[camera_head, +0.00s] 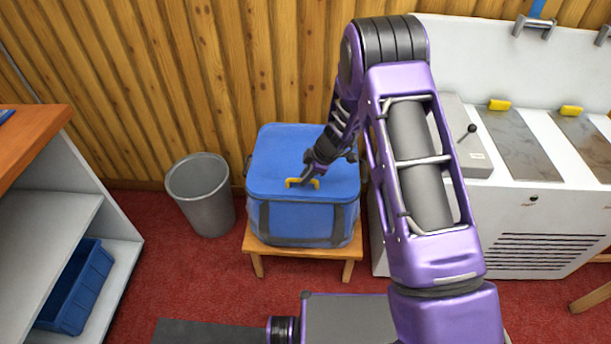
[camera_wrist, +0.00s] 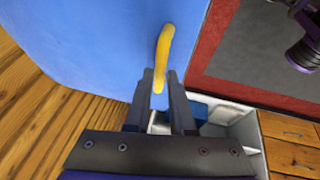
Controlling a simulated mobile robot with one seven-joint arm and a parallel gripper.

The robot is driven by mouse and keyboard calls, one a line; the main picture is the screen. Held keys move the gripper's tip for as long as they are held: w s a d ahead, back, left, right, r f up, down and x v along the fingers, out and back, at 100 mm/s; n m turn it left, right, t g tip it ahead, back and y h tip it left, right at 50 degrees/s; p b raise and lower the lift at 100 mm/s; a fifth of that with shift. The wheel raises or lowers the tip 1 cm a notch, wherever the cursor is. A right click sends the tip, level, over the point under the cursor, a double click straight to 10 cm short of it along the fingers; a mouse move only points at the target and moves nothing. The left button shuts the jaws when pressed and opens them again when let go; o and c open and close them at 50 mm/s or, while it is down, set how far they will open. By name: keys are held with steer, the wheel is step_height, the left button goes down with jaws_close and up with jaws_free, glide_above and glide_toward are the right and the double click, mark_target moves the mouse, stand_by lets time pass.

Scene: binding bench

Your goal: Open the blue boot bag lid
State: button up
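The blue boot bag (camera_head: 290,220) stands upright on a small wooden stool. Its blue lid (camera_head: 275,165) lies flat and closed on top. A yellow handle (camera_head: 294,182) is at the lid's front edge; it also shows in the wrist view (camera_wrist: 164,45). My gripper (camera_head: 306,178) reaches down to this handle from the right. In the wrist view my gripper's fingers (camera_wrist: 160,84) are a little apart, with the handle's lower end between them. Narrow gaps seem to show beside the handle, and no firm contact is visible.
A grey bin (camera_head: 203,194) stands left of the bag. The wooden stool (camera_head: 300,252) is under the bag. A white machine (camera_head: 535,220) stands close on the right. A shelf unit (camera_head: 85,215) with a blue crate (camera_head: 78,288) is at left. The wood-panelled wall (camera_head: 240,60) is behind.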

jaws_close()
stand_by(1.1)
